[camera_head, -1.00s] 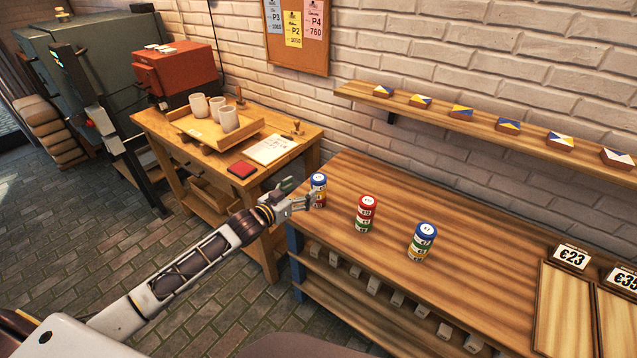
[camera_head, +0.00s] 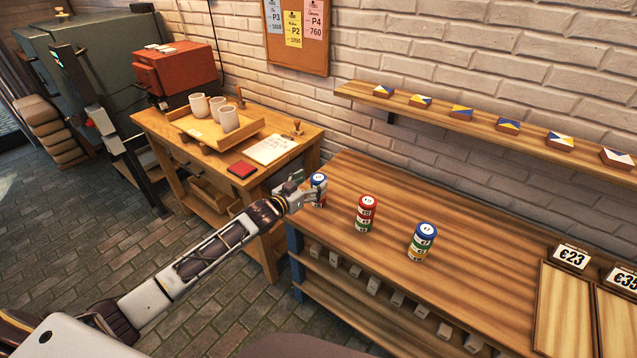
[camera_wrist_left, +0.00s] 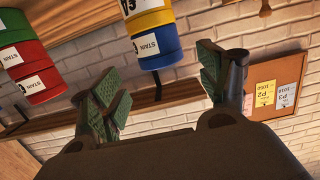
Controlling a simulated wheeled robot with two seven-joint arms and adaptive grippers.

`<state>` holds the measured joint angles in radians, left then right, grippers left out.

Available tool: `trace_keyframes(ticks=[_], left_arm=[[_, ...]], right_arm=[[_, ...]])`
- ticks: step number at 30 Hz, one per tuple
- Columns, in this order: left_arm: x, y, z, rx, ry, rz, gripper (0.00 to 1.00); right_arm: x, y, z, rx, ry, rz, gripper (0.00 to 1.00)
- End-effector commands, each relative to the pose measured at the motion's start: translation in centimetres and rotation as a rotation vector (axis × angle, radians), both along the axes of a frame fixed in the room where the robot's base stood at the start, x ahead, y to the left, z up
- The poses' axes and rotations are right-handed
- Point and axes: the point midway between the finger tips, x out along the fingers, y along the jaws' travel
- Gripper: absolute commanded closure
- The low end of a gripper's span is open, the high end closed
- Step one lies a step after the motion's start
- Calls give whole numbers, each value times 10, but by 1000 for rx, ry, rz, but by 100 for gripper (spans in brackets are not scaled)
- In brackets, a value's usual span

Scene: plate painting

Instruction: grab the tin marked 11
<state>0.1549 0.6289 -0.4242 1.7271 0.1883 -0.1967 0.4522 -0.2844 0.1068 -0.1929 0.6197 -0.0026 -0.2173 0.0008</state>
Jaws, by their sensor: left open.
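Three stacks of paint tins stand on the wooden workbench (camera_head: 480,215). The left stack (camera_head: 319,179) has a blue tin on top and is partly hidden by my gripper. The middle stack (camera_head: 365,214) is red over green. The right stack (camera_head: 422,242) has blue on top, then green and yellow. I cannot read an 11 on any tin. My left gripper (camera_head: 304,189) is open at the left stack. In the tilted, inverted left wrist view, a blue tin (camera_wrist_left: 156,46) with yellow beneath lies beyond the spread green fingers (camera_wrist_left: 163,85). My right gripper is not in view.
The red-topped stack (camera_wrist_left: 40,85) is close beside in the wrist view. A wall shelf (camera_head: 440,108) with small painted tiles runs behind the bench. A side table (camera_head: 165,128) with a tray of cups stands at left. The bench between stacks is clear.

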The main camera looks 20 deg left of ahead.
Motion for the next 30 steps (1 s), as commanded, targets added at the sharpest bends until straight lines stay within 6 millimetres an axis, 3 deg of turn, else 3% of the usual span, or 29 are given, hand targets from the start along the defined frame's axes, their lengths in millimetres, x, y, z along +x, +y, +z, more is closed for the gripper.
trace_keyframes(ticks=[11,22,30], left_arm=[[3,-1,0,0,-1,0,24],[26,-6,-5,-1,-2,1,24],[43,-12,-9,0,-1,0,24]], right_arm=[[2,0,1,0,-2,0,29],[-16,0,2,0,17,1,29],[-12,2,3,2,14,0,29]])
